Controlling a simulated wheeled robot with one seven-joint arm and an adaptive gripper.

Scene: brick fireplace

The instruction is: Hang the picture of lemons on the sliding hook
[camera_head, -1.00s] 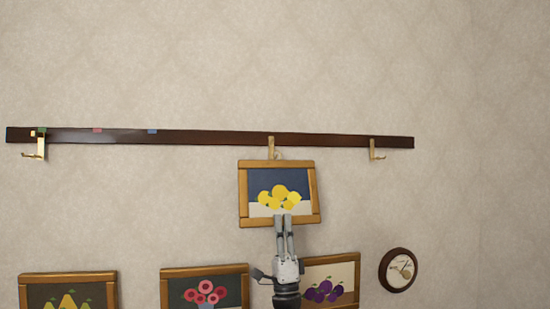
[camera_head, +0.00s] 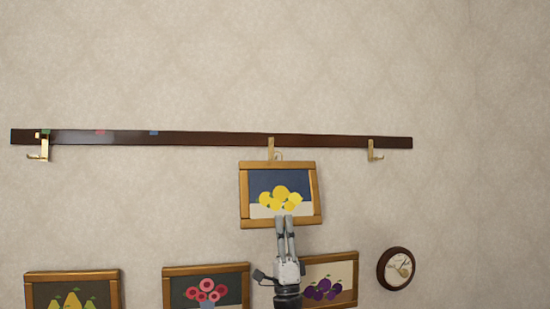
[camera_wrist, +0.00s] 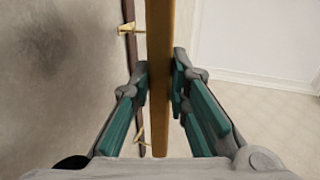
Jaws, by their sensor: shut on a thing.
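The picture of lemons (camera_head: 258,182), yellow fruit on dark blue in a wooden frame, is upright and slightly tilted below the dark rail (camera_head: 210,137). My gripper (camera_head: 284,219) is shut on its lower part; the wrist view shows the frame edge-on (camera_wrist: 159,60) between the fingers (camera_wrist: 160,90). Brass hooks are on the rail at the left (camera_head: 42,150), middle (camera_head: 271,146) and right (camera_head: 374,151). The middle hook is just above the picture, with a small ring-like shape beside its lower end. I cannot tell whether the picture hangs on it, or which hook slides.
Pictures of pears (camera_head: 73,274), pink flowers (camera_head: 205,267) and plums (camera_head: 330,258) are below, along with a round clock (camera_head: 396,268) at right. Green, pink and blue marks are on the rail's left part. The wall (camera_head: 270,60) above the rail is bare.

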